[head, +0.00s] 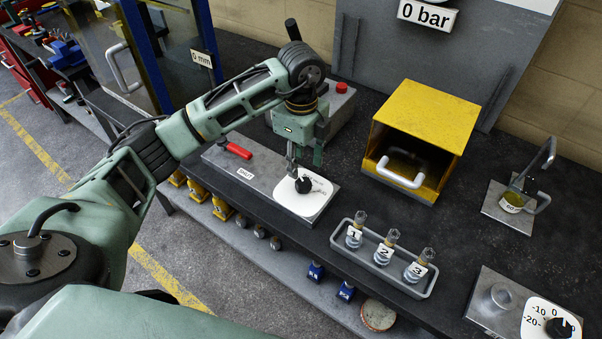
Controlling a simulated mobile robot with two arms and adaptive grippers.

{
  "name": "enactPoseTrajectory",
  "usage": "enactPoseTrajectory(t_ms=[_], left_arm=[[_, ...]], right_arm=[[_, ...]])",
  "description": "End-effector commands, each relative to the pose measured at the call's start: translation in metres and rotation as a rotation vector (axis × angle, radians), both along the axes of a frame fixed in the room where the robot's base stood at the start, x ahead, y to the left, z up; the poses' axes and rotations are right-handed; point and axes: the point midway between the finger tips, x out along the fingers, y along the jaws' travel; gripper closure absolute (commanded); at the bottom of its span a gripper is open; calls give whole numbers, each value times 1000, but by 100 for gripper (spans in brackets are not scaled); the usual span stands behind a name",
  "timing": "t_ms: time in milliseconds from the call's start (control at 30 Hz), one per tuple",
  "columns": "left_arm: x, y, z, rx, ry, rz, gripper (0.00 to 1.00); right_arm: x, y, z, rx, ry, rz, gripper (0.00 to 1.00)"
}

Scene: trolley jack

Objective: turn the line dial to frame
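A white dial plate (313,200) with a black knob (304,185) sits on a flat grey panel on the dark bench. Its markings are too small to read, and my gripper partly covers its upper edge. My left gripper (298,170) points down right above this knob, its fingertips close to the knob's upper side. I cannot tell whether they touch it or how far apart they are. A second dial (540,316), with numbers such as -10, 0 and -20 and a black knob, is at the lower right. My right gripper is out of view.
The panel also carries a red-handled lever (236,150). A grey tray (339,238) with several numbered pieces stands right of the panel. A yellow box (433,115) with a handle is behind, and a grey box with a red button (342,88) is behind my gripper.

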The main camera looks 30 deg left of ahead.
Motion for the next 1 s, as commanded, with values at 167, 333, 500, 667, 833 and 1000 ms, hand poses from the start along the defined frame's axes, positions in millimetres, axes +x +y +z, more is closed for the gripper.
enactPoseTrajectory(t_ms=[167, 333, 500, 667, 833, 1000], left_arm=[[0, 1, 31, 2, -2, 1, 60], [0, 1, 44, 1, 1, 1, 60], [-1, 0, 46, 1, 2, 1, 60], [-1, 0, 46, 1, 1, 1, 60], [-1, 0, 46, 1, 2, 1, 60], [-2, -26, 36, -85, -10, -70, 60]], right_arm=[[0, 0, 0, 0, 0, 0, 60], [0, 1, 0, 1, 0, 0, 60], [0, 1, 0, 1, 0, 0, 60], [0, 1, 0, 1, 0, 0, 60], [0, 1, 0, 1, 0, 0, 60], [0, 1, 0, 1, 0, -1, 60]])
